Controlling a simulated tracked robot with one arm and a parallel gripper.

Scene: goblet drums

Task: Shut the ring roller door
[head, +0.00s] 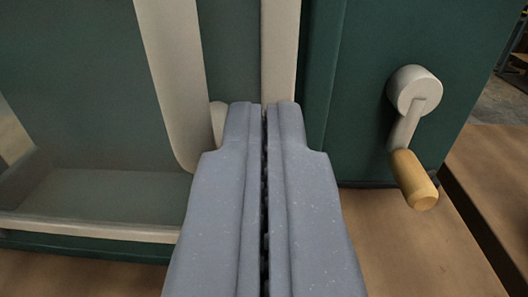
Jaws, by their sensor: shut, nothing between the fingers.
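A dark green cabinet-like unit (370,110) fills the upper view. On its left is an opening with a pale cream rim (95,227) and a curved cream upright (172,80). I cannot tell which part is the ring roller door. On the right face a cream crank hub (415,90) has an arm hanging down to a tan handle (412,180). My gripper (264,108) is shut and empty in the middle, between the opening and the crank. Its tips overlap the cream strips of the unit; I cannot tell whether they touch. It hides what lies behind it.
The unit stands on a brown wooden surface (390,240). A gap or edge in the wood (480,230) runs down at the right. Grey floor and dim shelving show at the far right. Bare wood lies in front of the crank.

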